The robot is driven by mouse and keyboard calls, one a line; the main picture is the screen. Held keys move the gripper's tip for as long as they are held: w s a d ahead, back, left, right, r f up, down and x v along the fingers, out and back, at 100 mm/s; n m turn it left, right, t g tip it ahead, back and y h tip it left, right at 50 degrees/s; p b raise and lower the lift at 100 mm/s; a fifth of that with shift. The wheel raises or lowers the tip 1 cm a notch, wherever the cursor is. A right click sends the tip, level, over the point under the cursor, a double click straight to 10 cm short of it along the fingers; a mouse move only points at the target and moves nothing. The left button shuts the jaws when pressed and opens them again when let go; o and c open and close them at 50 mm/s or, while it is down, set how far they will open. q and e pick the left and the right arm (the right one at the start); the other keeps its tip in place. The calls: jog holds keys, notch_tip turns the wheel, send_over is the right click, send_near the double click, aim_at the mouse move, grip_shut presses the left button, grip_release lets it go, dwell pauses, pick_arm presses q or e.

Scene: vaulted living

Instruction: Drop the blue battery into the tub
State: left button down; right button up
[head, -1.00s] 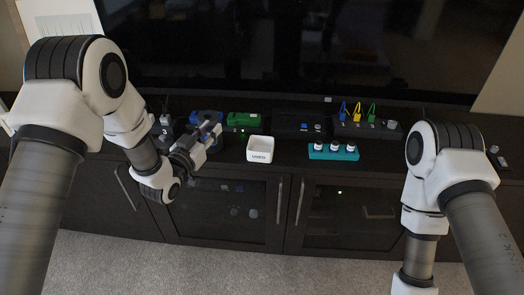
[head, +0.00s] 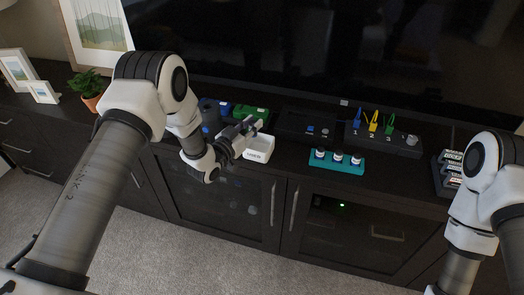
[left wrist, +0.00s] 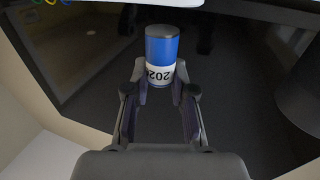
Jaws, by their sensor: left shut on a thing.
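The blue battery (left wrist: 161,54) has a silver end and a white band with printed digits. In the left wrist view it stands out between the fingertips of my left gripper (left wrist: 160,88), which is shut on it. In the head view my left gripper (head: 246,129) is at the left rim of the white tub (head: 260,153), and it covers part of the tub. The battery cannot be made out clearly there. Whether it is over the tub's opening I cannot tell. My right arm is at the right edge, with its gripper out of frame.
A green device (head: 251,112) sits behind the tub. A teal holder (head: 337,167) with several white-topped vials stands to its right. Behind are a black box with numbered coloured clips (head: 374,121) and a dark screen. A battery rack (head: 447,174) stands at the right.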

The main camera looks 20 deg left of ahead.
pick_arm(q)
notch_tip(320, 180, down, 3)
jog(key=shift+f+b, duration=0.1)
jog(key=shift+b, duration=0.65)
jog(key=shift+f, duration=0.4)
jog(key=shift+r, duration=0.1)
jog(key=c, duration=0.9)
grip_release()
jog(key=v, duration=1.2)
